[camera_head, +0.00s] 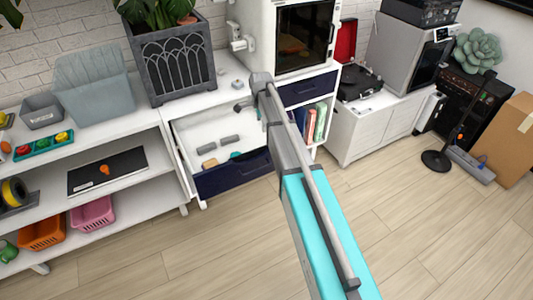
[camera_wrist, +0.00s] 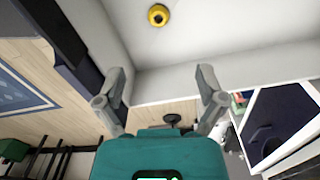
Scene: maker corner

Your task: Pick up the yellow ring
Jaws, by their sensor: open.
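The yellow ring (camera_wrist: 158,15) shows at the top of the wrist view, small, with a dark centre. It lies on a pale surface with a white wall or edge below it in the picture. My gripper (camera_wrist: 161,76) is open and empty, its two grey fingers spread wide. The ring is beyond the fingertips, about in line with the gap between them, and apart from them. In the head view I cannot make out the ring, and my arm covers part of the open drawer (camera_head: 222,181).
The drawer with a dark blue front stands open and holds several small blocks. A dark planter (camera_head: 175,65) and a white machine with a dark window (camera_head: 304,38) stand on the cabinet. A shelf (camera_head: 140,132) is at the left.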

